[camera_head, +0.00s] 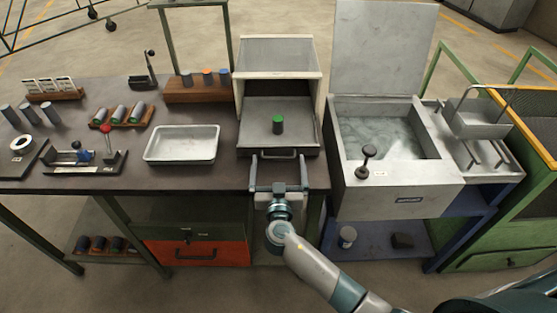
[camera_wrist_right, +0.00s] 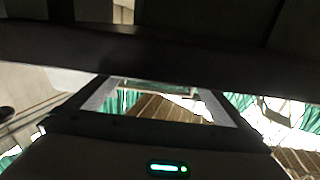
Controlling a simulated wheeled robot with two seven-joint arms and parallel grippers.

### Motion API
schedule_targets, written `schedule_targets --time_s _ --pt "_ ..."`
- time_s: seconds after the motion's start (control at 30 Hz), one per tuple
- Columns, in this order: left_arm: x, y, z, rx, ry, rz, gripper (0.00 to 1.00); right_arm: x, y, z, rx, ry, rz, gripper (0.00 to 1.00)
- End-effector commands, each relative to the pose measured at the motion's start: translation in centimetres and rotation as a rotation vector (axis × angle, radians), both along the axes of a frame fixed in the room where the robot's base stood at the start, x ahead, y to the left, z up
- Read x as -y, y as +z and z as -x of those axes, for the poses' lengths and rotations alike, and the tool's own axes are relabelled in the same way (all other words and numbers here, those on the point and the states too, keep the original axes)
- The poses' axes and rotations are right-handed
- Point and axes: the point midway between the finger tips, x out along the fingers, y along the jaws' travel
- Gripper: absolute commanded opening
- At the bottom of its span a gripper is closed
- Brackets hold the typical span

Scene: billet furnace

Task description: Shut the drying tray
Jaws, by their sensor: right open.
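The drying tray (camera_head: 250,138) is a grey metal drawer pulled out at the front of a pale box-shaped cabinet (camera_head: 278,56) on the workbench. A dark billet with a green top (camera_head: 278,124) stands upright on it. The tray's bar handle (camera_head: 279,156) is on its front edge. My right gripper (camera_head: 279,163) is open and empty, its two fingers spread and pointing at the tray front, close to the handle. Whether it touches cannot be told. The right wrist view shows a dark edge crossing above the fingers. My left gripper is out of view.
A white empty pan (camera_head: 182,145) lies left of the tray. A quench tank (camera_head: 397,170) with a raised lid stands close on the right. Racks with billets (camera_head: 123,116) and small fixtures fill the bench's left. An orange drawer (camera_head: 195,253) is below the bench.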

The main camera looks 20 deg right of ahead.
Motion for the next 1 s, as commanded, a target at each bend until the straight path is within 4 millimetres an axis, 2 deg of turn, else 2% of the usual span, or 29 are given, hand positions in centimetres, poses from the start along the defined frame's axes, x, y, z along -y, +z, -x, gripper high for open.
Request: schedule_targets --time_s 0.37,0.47,0.6,0.63,0.83,1.0 --pt "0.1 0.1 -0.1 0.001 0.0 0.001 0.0 0.1 0.0 -0.4 0.0 0.0 0.0 1.0" --pt "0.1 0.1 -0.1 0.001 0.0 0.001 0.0 0.1 0.0 -0.4 0.0 0.0 0.0 0.78" --pt "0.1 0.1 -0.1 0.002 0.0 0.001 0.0 0.1 0.0 -0.4 0.0 0.0 0.0 0.45" --pt "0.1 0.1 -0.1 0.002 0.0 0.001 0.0 0.1 0.0 -0.4 0.0 0.0 0.0 0.41" --pt "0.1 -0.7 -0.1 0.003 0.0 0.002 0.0 0.4 -0.3 -1.2 0.002 -0.003 0.001 0.41" --pt "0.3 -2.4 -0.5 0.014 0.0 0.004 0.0 1.1 -0.5 -3.3 0.003 -0.004 0.002 0.41"
